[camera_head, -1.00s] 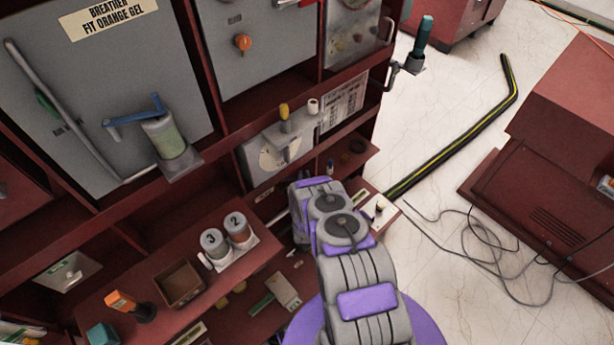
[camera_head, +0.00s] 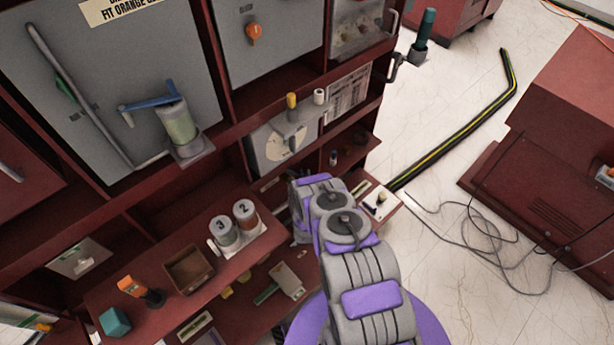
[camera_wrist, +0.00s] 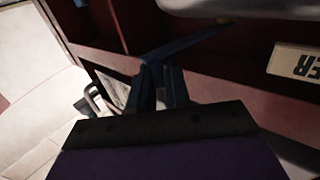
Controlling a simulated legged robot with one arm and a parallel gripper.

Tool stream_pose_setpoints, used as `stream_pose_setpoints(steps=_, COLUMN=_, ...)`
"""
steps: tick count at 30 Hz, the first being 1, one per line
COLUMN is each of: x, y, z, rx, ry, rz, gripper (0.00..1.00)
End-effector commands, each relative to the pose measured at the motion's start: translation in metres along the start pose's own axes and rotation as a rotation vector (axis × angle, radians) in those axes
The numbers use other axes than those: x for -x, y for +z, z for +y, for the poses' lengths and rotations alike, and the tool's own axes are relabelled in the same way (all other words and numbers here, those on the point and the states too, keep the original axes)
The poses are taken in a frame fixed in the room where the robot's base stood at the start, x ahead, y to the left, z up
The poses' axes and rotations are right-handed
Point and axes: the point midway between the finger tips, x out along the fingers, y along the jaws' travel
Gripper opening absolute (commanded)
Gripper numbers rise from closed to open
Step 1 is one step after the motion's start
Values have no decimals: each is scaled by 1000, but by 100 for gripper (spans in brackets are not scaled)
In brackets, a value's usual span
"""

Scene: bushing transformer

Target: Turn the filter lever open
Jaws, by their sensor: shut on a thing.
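A blue lever (camera_wrist: 196,40) with a yellowish tip runs slantwise in the wrist view, under a pale rounded body. My gripper (camera_wrist: 158,70) is shut on the lever's near left end, with its two dark blue fingers around it. The wrist view is dark, so the exact contact is hard to make out. A cream label (camera_wrist: 295,62) ending in "ER" is to the right of it. In the head view my gripper and this lever are hidden behind my own arm.
Numbered jars (camera_head: 224,230) and a brown box (camera_head: 189,269) sit on the lower shelf. Cables (camera_head: 490,240) lie on the floor at right, by a red unit (camera_head: 530,205).

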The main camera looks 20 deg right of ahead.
Motion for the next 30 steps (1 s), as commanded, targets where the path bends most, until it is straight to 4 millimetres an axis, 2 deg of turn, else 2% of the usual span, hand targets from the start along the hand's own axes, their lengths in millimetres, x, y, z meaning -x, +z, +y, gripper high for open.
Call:
stream_pose_setpoints(steps=1, x=0, y=0, z=-5, rx=-3, ry=-11, rz=0, gripper=0)
stream_pose_setpoints(steps=7, x=0, y=0, z=-6, rx=-3, ry=-12, rz=0, gripper=0)
stream_pose_setpoints(steps=8, x=0, y=0, z=-6, rx=-3, ry=-12, rz=0, gripper=18)
stream_pose_setpoints(steps=13, x=0, y=-1, z=-5, rx=-2, ry=-10, rz=1, gripper=33)
stream_pose_setpoints(steps=23, x=5, y=-1, z=-3, rx=-2, ry=-6, rz=1, gripper=33)
stream_pose_setpoints(steps=26, x=15, y=-2, z=-4, rx=-3, ry=-7, rz=2, gripper=33)
stream_pose_setpoints(steps=30, x=41, y=0, z=-4, rx=-1, ry=-9, rz=-4, gripper=33)
